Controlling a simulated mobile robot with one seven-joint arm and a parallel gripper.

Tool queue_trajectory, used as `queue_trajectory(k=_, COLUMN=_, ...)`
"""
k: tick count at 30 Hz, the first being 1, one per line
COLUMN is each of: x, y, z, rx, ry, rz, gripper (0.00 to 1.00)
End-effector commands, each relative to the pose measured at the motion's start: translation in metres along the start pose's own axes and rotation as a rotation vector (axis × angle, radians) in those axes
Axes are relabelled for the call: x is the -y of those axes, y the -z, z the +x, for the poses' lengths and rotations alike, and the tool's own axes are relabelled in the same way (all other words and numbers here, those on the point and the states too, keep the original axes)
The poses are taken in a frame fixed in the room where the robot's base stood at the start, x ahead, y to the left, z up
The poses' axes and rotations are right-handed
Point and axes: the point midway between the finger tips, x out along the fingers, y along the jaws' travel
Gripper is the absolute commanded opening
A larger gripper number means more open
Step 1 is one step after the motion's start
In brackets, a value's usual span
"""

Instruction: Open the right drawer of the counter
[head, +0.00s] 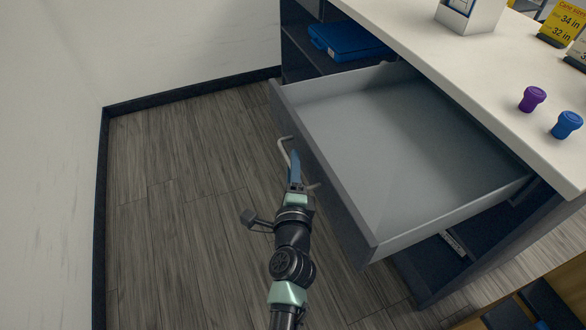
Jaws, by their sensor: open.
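The counter (415,35) has a white top and dark body. Its drawer (390,150) stands pulled well out, showing an empty light grey inside behind a dark front panel. A light bar handle (284,152) sits on that front. My gripper (294,168) is at the handle, with its blue fingertips beside or around the bar; I cannot tell if they touch it. The gripper hides the middle part of the handle. I cannot see from this view whether another drawer lies beside this one.
A blue case (347,41) lies on an open shelf behind the drawer. A white wall (50,160) bounds the left. The wood floor (180,210) between is clear.

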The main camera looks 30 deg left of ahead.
Motion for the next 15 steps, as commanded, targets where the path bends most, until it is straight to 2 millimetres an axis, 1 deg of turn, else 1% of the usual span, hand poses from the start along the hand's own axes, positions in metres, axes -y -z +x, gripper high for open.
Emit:
queue_trajectory(k=4, x=0.000, y=0.000, z=-0.006, rx=0.000, ry=0.000, rz=0.000, gripper=0.45)
queue_trajectory(k=7, x=0.000, y=0.000, z=-0.019, rx=-0.001, ry=-0.001, rz=0.001, gripper=0.45)
queue_trajectory(k=11, x=-0.001, y=0.001, z=-0.042, rx=-0.002, ry=-0.001, rz=0.001, gripper=0.45)
queue_trajectory(k=15, x=-0.002, y=0.001, z=-0.070, rx=-0.002, ry=-0.002, rz=0.000, gripper=0.45)
